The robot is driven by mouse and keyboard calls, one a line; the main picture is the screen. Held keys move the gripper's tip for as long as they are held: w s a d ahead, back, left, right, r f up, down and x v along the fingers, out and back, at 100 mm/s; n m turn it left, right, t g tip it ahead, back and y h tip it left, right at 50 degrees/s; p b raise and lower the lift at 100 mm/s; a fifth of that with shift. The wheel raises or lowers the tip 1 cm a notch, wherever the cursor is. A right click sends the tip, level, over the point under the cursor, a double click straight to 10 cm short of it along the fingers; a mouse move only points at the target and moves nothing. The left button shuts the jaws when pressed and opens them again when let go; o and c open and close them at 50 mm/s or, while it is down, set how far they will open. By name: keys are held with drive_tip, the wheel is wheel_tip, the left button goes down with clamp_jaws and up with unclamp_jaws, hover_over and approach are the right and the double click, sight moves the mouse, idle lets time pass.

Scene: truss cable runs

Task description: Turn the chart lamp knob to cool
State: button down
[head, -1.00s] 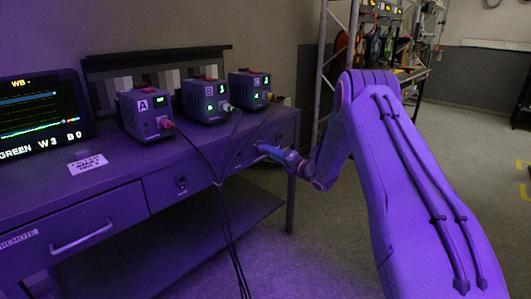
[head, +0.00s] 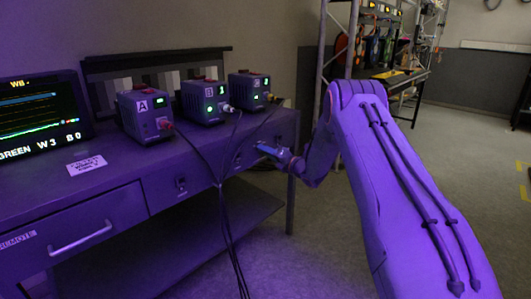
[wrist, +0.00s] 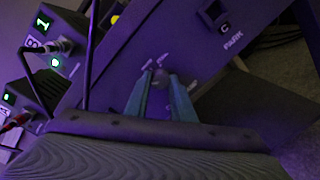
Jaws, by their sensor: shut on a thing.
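In the wrist view the chart lamp knob (wrist: 160,76) is a small dark round knob on the desk's front panel, with small pale labels beside it, too small to read. My gripper (wrist: 161,82) is shut on it, one bluish finger on each side. The knob's pointer, if any, cannot be made out. In the head view my gripper (head: 260,147) reaches the right part of the desk front (head: 215,165), and its fingers hide the knob.
Boxes A (head: 145,115), B (head: 205,102) and a third (head: 248,88) stand on the desktop, with cables hanging down the desk front left of my gripper. A monitor (head: 42,110) stands at left. A holder marked C PARK (wrist: 217,17) is near the knob. Open floor lies at right.

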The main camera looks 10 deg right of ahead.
drive_tip(key=shift+m, duration=0.3)
drive_tip(key=m, duration=0.9)
drive_tip(key=m+g, duration=0.1)
drive_tip(key=m, duration=0.8)
drive_tip(key=shift+d+r+y, duration=0.1)
drive_tip(key=shift+d+y, duration=0.05)
drive_tip(key=shift+y, duration=0.25)
drive_tip(key=shift+m, duration=0.3)
drive_tip(key=c, duration=1.5)
unclamp_jaws()
